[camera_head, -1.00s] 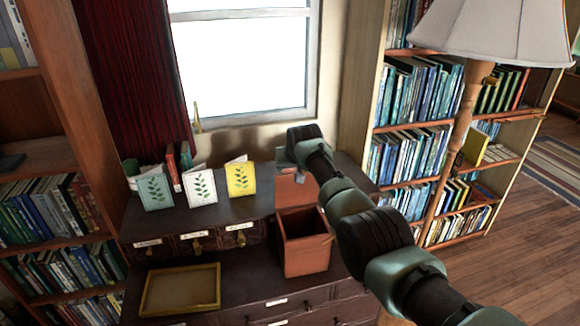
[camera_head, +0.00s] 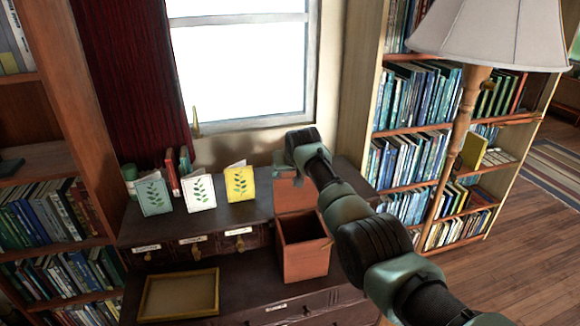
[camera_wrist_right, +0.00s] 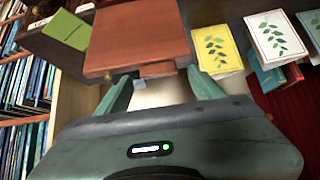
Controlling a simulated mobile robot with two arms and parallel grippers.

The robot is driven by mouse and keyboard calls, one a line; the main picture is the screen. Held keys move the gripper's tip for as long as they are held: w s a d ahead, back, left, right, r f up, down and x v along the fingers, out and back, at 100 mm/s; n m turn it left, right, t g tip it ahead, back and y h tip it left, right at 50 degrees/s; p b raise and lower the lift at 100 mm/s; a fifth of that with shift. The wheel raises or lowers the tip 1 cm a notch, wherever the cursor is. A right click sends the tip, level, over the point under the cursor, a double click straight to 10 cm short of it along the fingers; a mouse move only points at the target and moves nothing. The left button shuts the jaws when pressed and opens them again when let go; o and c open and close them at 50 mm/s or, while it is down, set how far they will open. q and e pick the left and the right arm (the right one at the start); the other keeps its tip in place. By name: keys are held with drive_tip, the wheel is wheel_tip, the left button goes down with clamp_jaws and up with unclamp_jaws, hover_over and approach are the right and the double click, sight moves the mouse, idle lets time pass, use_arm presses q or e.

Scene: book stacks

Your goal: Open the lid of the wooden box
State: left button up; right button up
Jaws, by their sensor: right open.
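The reddish wooden box (camera_head: 304,262) stands on the dark cabinet, with its inside showing from above. Its lid (camera_head: 293,196) stands raised at the back of the box, partly covered by my right arm. My right gripper (camera_head: 287,168) is by the upper edge of the lid, its fingers small and partly hidden in the head view. In the right wrist view, a reddish-brown wooden panel (camera_wrist_right: 138,38), seemingly the lid, lies just beyond the open fingers of my right gripper (camera_wrist_right: 160,92). Nothing is clearly between them. My left gripper is out of view.
Green, white and yellow leaf cards (camera_head: 240,183) stand left of the box. A shallow wooden tray (camera_head: 180,294) lies at the front left. A lamp (camera_head: 490,35) and bookshelf (camera_head: 410,150) stand on the right. The window is behind.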

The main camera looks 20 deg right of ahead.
drive_tip(key=b+v, duration=0.1)
drive_tip(key=v, duration=0.6)
drive_tip(key=shift+s+r, duration=0.15)
drive_tip(key=shift+r, duration=0.15)
drive_tip(key=shift+f, duration=0.15)
